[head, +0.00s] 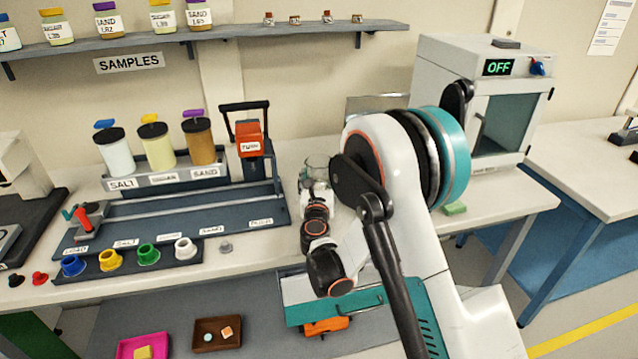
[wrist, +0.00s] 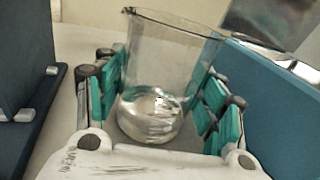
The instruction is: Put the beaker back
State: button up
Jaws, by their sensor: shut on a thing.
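The clear glass beaker (wrist: 172,48) stands between the teal finger pads of my gripper (wrist: 162,98) in the wrist view, and the gripper is shut on it. It looks upright or nearly so, with some clear contents or reflections low down. In the head view, the beaker's top (head: 317,160) shows above my gripper (head: 314,184) at the counter, right of the sample dispenser rack. My arm hides part of that area. Whether the beaker touches the counter cannot be told.
The dispenser rack (head: 200,215) with a red-orange unit stands close left of my gripper. A grey panel (head: 375,104) stands behind. An oven (head: 500,100) reading OFF is at right, with a green sponge (head: 455,208) in front. A shelf (head: 240,35) with jars hangs above.

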jog(key=shift+f, duration=0.1)
jog(key=o, duration=1.3)
jog(key=shift+c, duration=0.2)
